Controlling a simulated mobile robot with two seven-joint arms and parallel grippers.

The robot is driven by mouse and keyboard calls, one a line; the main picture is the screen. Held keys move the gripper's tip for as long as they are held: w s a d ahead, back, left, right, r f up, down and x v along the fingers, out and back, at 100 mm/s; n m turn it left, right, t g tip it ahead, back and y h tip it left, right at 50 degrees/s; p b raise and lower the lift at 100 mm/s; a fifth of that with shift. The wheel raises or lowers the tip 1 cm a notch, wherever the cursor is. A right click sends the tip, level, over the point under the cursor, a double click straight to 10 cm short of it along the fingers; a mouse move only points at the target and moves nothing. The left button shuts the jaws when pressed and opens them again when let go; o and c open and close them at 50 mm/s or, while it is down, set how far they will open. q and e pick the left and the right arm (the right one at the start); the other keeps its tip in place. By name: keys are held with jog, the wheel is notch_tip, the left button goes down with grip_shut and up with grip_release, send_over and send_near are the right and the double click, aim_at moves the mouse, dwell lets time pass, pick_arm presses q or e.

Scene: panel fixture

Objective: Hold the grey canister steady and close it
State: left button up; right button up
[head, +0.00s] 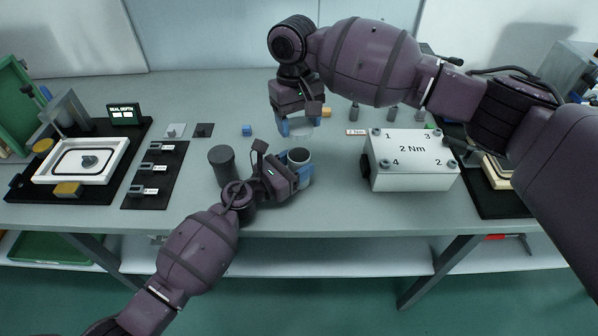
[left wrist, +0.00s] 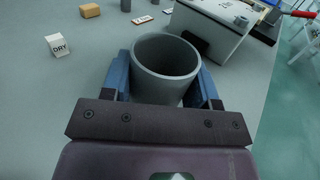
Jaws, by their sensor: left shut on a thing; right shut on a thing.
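The grey canister (head: 299,155) stands upright on the bench with its top open. It also shows in the left wrist view (left wrist: 167,62), where its inside looks empty. My left gripper (head: 297,172) is shut on the canister, with a blue finger on each side of its wall. My right gripper (head: 298,123) is above and slightly behind the canister, pointing down. It is shut on a pale grey round piece (head: 300,130), which looks like a lid and is apart from the rim. The gripper hides part of that piece.
A dark grey cylinder (head: 222,164) stands left of my left gripper. A white box marked 2 Nm (head: 412,165) stands to the right. A blue block (head: 247,131) and an orange block (head: 326,112) lie behind. A white block marked DRY (left wrist: 58,46) shows in the left wrist view.

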send_over(298, 149)
jog(key=s, duration=0.2)
jog(key=shift+s+f, duration=0.15)
jog(key=shift+f, duration=2.35)
jog(key=shift+d, duration=0.1)
jog(key=shift+f, duration=0.85)
jog(key=shift+f, duration=0.6)
jog(key=o, duration=0.9)
